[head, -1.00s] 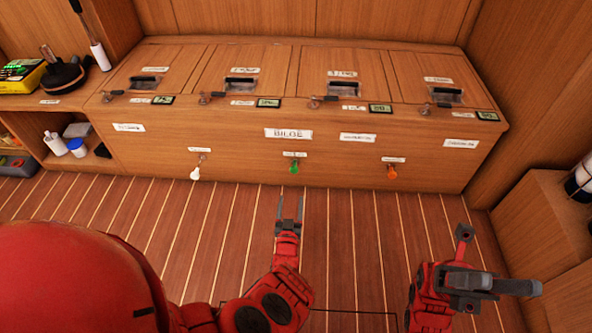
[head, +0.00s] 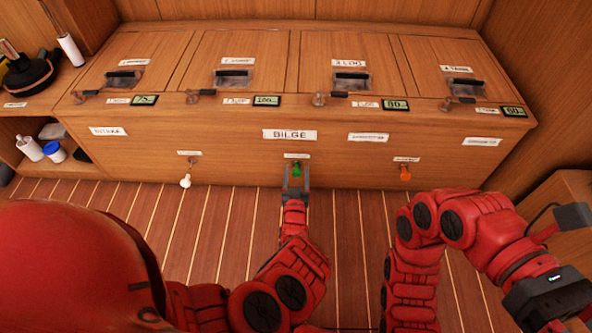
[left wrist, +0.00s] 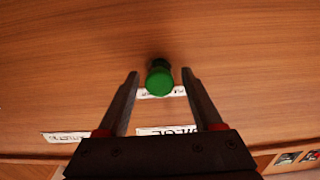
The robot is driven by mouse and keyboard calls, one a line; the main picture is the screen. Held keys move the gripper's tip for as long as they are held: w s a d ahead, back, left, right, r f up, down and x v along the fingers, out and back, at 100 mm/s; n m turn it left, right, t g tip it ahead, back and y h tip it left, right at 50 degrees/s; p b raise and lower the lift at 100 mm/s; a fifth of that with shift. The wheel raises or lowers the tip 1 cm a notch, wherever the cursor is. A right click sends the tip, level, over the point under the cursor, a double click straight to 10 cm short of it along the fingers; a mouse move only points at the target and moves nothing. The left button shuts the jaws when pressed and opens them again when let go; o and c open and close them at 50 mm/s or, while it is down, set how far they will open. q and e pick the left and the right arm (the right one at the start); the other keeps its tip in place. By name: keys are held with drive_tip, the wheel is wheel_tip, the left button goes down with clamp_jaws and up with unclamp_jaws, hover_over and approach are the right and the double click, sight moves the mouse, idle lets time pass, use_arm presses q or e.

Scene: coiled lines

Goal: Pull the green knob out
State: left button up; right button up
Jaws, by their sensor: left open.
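The green knob (head: 297,170) sticks out of the front panel of the wooden bilge locker, under a small white label and below the BILGE sign (head: 289,134). In the left wrist view the green knob (left wrist: 159,78) stands between and just beyond the tips of my left gripper (left wrist: 160,82). In the head view my left gripper (head: 296,178) is at the knob, its fingers open on either side with gaps to both. My right gripper (head: 560,290) is at the lower right, away from the panel. Its fingers are not clearly seen.
A white knob (head: 185,181) is to the left and an orange knob (head: 405,174) to the right on the same panel. The locker top (head: 300,45) has several latched lids and small displays. A shelf with bottles (head: 54,151) is at the left.

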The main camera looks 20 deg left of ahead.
use_arm(q)
clamp_jaws()
idle(1.4)
